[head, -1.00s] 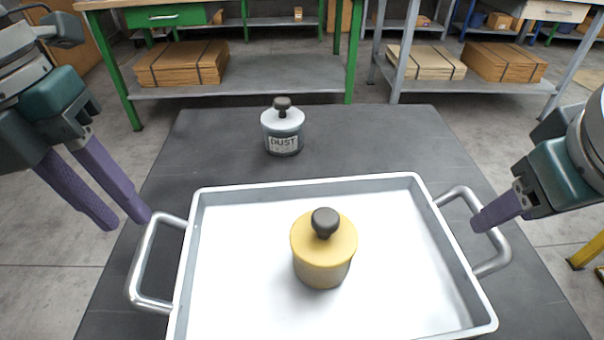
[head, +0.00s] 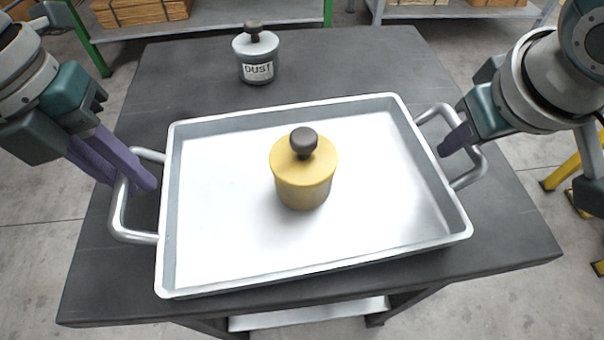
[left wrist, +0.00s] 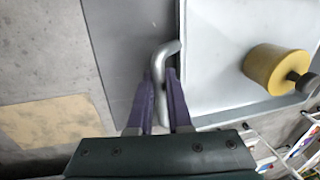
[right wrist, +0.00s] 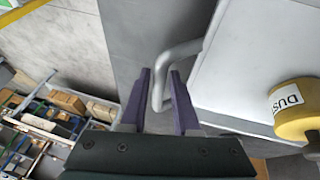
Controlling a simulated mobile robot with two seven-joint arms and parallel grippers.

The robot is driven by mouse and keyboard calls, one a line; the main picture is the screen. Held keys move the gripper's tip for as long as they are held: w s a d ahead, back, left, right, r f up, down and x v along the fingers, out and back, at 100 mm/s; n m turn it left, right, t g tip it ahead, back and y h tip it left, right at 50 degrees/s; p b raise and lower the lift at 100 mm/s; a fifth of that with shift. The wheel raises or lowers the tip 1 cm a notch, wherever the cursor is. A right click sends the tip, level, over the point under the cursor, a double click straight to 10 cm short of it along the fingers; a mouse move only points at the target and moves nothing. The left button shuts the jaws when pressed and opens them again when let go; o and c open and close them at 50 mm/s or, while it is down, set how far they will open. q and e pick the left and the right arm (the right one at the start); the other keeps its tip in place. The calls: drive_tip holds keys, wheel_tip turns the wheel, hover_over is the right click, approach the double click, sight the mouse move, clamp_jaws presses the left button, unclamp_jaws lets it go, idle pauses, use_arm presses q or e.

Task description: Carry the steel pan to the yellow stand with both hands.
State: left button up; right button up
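The steel pan (head: 230,235) lies flat on a dark table, with a looped metal handle at each end. A yellow canister with a dark knob (head: 303,185) stands upright inside it. My left gripper (head: 148,182) is at the left handle (head: 115,215); in the left wrist view its purple fingers (left wrist: 159,78) straddle the bar with slim gaps. My right gripper (head: 443,150) is at the right handle (head: 472,172); in the right wrist view its fingers (right wrist: 159,72) also straddle the bar with slim gaps. Yellow stand parts (head: 565,172) show on the floor at right.
A grey canister labelled DUST (head: 257,58) stands on the table (head: 360,55) behind the pan. Shelves with stacked boards (head: 140,10) are at the back. Grey floor is open left of the table and between table and yellow parts.

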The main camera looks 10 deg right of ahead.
clamp_jaws()
idle(1.2)
